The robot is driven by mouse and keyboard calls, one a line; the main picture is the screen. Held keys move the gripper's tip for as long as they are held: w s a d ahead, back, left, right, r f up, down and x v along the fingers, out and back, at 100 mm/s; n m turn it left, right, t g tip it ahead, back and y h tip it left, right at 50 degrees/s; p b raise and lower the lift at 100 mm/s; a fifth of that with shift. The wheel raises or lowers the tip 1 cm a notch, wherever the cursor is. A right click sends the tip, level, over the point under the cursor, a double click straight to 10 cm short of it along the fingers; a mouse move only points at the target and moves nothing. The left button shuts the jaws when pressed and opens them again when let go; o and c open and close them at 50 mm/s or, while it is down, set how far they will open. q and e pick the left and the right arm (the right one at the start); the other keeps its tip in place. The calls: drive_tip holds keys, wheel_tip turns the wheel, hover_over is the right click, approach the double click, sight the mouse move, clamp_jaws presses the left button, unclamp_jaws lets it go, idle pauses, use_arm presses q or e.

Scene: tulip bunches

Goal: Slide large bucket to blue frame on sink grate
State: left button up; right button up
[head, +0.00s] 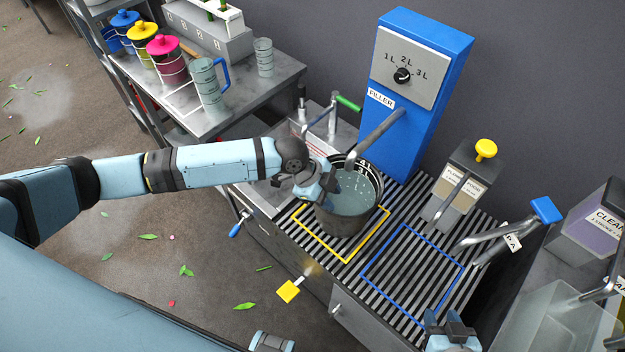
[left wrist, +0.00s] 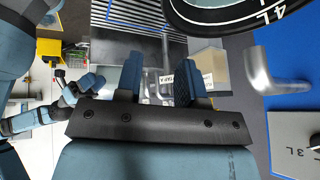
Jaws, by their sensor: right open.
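The large grey bucket (head: 345,222) stands upright on the striped sink grate (head: 405,225), mostly inside the yellow frame, with water in it. Its dark rim with a 4L mark (left wrist: 225,18) shows at the top of the left wrist view. The blue frame (head: 366,270) lies on the grate to the right of the bucket and is empty. My left gripper (head: 328,190) is at the bucket's left side near the rim; in the left wrist view its fingers (left wrist: 155,82) are apart with nothing seen between them. My right gripper (head: 450,328) is open and empty at the lower right, near the grate's front edge.
A blue filler (head: 425,60) stands behind the bucket, its spout over it. A dispenser with a yellow knob (head: 458,185) and a blue-handled tap (head: 510,225) stand behind and right of the blue frame. A yellow tag (head: 288,291) sticks out at the front.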

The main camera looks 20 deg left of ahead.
sight(331, 214)
use_arm(q)
drive_tip(key=shift+m+g+y, duration=0.5)
drive_tip(key=shift+m+y, duration=0.1)
drive_tip(key=shift+y, duration=0.1)
drive_tip(key=a, duration=0.1)
drive_tip(key=w+a, duration=0.1)
drive_tip(key=a, duration=0.1)
drive_tip(key=w+a+r, duration=0.1)
drive_tip(key=a, duration=0.1)
drive_tip(key=p+x, duration=0.1)
drive_tip(key=x, duration=1.3)
drive_tip(key=shift+c, duration=0.5)
clamp_jaws()
drive_tip(key=shift+r, duration=0.1)
